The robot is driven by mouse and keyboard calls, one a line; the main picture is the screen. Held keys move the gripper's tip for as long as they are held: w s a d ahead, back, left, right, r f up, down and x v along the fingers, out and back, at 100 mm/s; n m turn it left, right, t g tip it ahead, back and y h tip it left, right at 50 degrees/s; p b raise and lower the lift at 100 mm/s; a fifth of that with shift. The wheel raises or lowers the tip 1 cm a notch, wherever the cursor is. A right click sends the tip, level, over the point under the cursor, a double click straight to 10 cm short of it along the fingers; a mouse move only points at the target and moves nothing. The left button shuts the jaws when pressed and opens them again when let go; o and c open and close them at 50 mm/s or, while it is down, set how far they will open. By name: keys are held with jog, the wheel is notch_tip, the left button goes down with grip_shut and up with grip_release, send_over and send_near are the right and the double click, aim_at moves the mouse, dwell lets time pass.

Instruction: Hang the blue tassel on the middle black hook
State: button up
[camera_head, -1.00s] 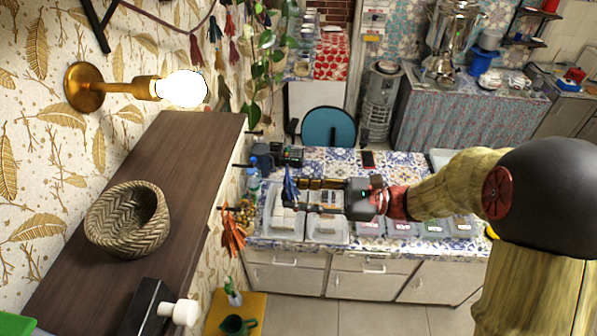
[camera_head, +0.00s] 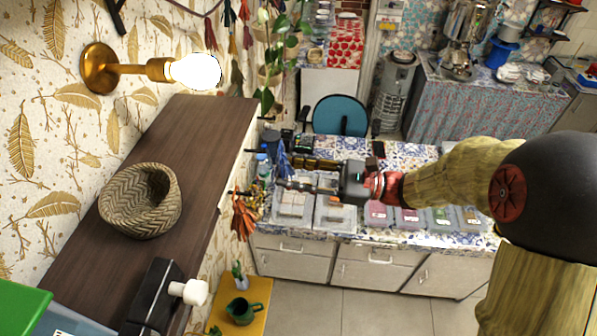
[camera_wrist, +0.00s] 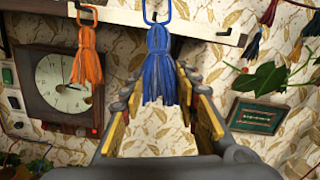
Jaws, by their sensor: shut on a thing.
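The blue tassel (camera_wrist: 160,68) hangs upright with its loop at the top; it shows smaller in the head view (camera_head: 283,160). My gripper (camera_wrist: 160,82) has its fingers on both sides of the blue tassel, shut on it; in the head view my gripper (camera_head: 287,172) reaches left to the shelf's front. The tassel's blue loop (camera_wrist: 156,12) is close to the shelf edge. An orange tassel (camera_wrist: 87,62) hangs left of it, and in the head view nearer the camera (camera_head: 244,216). A black hook (camera_head: 251,151) sticks out from the shelf side. I cannot tell whether the loop touches a hook.
A dark wooden shelf (camera_head: 150,180) carries a woven basket (camera_head: 140,205). A wall clock (camera_wrist: 60,82) is at left and a framed picture (camera_wrist: 256,117) at right in the wrist view. A tiled counter (camera_head: 350,238) with trays lies below my gripper. Plants hang beyond.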

jog(key=a+f+b, duration=0.1)
jog(key=a, duration=0.5)
jog(key=shift+w, duration=0.25)
dwell(0.4)
jog(key=shift+f, duration=0.15)
dwell(0.5)
jog(key=o, duration=1.1)
jog(key=shift+c, duration=0.2)
jog(key=shift+d, duration=0.15)
